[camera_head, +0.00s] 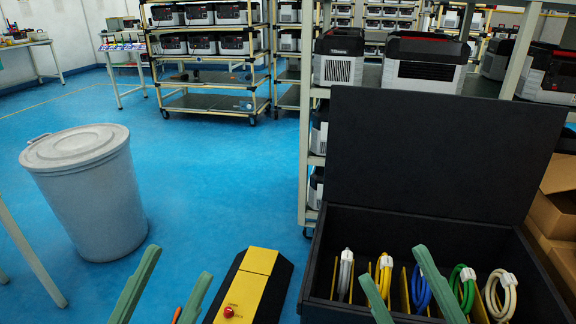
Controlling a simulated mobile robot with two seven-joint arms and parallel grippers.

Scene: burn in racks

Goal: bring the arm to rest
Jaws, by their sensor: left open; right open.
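My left gripper (178,264) shows as two green fingers at the bottom, left of centre. My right gripper (393,264) shows as two green fingers at the bottom right. They are apart, in front of the open black case (318,248) in the picture, and nothing is seen held between them. One right finger partly covers the blue cable (420,290). The wrists and the rest of both arms are out of view.
The case's raised lid (440,150) stands behind coiled cables: grey (345,270), yellow (384,272), green (463,285) and cream (499,295). Racks with power units (338,58) stand behind. A grey bin (90,195) is at left. Cardboard boxes (556,200) are at right. Blue floor (220,170) is clear mid-left.

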